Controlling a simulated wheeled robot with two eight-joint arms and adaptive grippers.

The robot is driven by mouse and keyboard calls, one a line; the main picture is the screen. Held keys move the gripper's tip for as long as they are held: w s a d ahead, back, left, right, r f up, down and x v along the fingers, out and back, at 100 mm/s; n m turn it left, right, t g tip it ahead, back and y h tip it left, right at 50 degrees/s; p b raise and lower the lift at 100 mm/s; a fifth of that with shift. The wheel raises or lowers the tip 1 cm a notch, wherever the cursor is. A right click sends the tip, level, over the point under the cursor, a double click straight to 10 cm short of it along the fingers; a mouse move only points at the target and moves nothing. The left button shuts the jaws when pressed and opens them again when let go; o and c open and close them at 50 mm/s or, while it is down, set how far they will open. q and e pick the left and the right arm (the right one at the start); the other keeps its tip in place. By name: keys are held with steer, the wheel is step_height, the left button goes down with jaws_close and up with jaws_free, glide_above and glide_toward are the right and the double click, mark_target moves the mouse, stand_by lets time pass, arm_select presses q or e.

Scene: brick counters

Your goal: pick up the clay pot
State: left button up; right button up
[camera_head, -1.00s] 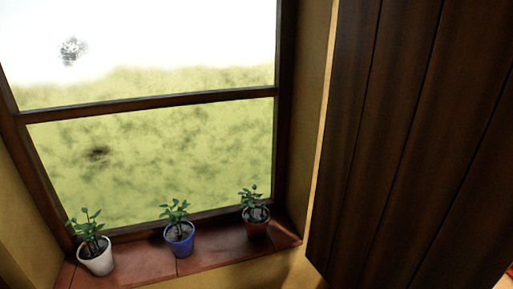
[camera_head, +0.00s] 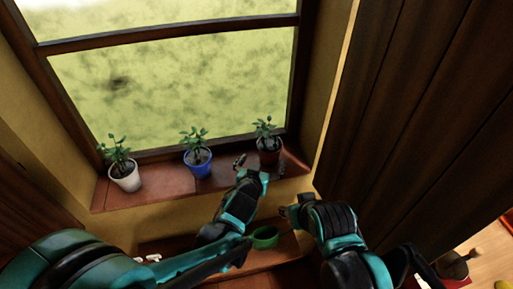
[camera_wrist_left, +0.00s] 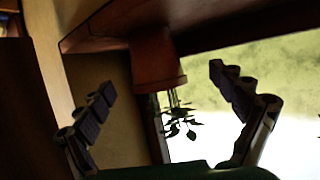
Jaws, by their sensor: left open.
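The clay pot (camera_head: 269,158) is reddish brown, holds a leafy green plant and stands upright at the right end of the windowsill. My left gripper (camera_head: 261,168) is open just in front of it in the head view, partly covering the pot's lower part. In the left wrist view, which is upside down, the clay pot (camera_wrist_left: 156,60) shows beyond and between the spread fingers of my left gripper (camera_wrist_left: 161,82). No contact can be seen. My right gripper (camera_head: 288,213) is lower and to the right, below the sill; its jaws are too unclear to read.
A blue pot (camera_head: 198,163) and a white pot (camera_head: 126,178) with plants stand left on the sill (camera_head: 160,187). A dark wooden panel (camera_head: 400,110) borders the right side.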

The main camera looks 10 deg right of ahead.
mark_target(269, 151)
arm_select(q)
steer(key=shift+w+d+f, duration=0.3)
steer(key=shift+w+d, duration=0.1)
steer(key=shift+d, duration=0.05)
steer(key=x, duration=0.2)
steer(key=b+x, duration=0.1)
steer(key=x, duration=0.3)
steer(key=shift+w+d+r+b, duration=0.1)
steer(key=shift+w+d+b, duration=0.2)
steer(key=shift+w+d, duration=0.1)
steer(key=shift+s, duration=0.1)
